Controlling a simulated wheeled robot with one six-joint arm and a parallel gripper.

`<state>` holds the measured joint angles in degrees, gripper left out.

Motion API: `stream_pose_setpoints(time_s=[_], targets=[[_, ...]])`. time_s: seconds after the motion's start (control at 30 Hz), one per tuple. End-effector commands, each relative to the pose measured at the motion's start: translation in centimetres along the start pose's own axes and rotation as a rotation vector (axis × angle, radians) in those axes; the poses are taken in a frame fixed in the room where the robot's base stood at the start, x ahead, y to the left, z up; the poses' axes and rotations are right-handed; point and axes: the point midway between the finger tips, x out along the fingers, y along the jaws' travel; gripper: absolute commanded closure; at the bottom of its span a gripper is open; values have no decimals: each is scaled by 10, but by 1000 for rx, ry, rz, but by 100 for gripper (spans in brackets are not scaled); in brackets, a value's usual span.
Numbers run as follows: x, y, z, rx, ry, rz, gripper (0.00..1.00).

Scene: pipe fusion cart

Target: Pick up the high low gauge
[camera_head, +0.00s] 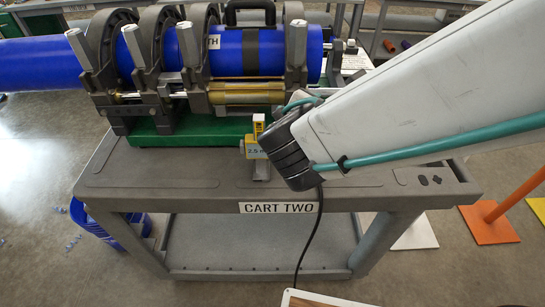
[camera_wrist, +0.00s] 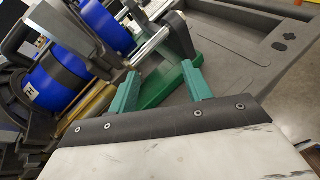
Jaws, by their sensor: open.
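A small yellow and grey piece (camera_head: 258,126) with a blue-grey label starting "2.5" stands on the cart top, at the front edge of the green base. It looks like the high low gauge, though my arm's dark end partly covers its right side. In the wrist view my gripper (camera_wrist: 160,78) shows two green fingers, wide apart, with nothing between them. They point over the cart top near the green base. I cannot make out the gauge in the wrist view. In the head view the fingers are hidden behind my arm, which comes in from the right.
A fusion machine with grey clamps (camera_head: 155,60) holds a blue pipe (camera_head: 40,62) on a green base (camera_head: 165,138). The grey cart (camera_head: 150,180) carries a "CART TWO" sign (camera_head: 280,207). Its front strip is mostly clear. A blue bin (camera_head: 95,222) stands at lower left.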

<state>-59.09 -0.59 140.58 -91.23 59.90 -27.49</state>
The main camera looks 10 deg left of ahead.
Motion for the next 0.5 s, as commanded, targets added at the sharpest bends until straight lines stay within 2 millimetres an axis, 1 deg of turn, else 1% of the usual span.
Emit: stream_pose_setpoints(time_s=[0.03, 0.1, 0.2, 0.27, 0.33, 0.5], targets=[[-13, 29, -24, -116, 2, 102, 51], [-28, 58, -48, -240, -5, 217, 51], [-46, 83, -72, -355, -16, 328, 51], [-52, 92, -81, -394, -21, 367, 51], [-52, 98, -86, -417, -24, 388, 51], [-35, 105, -88, -422, -26, 391, 51]])
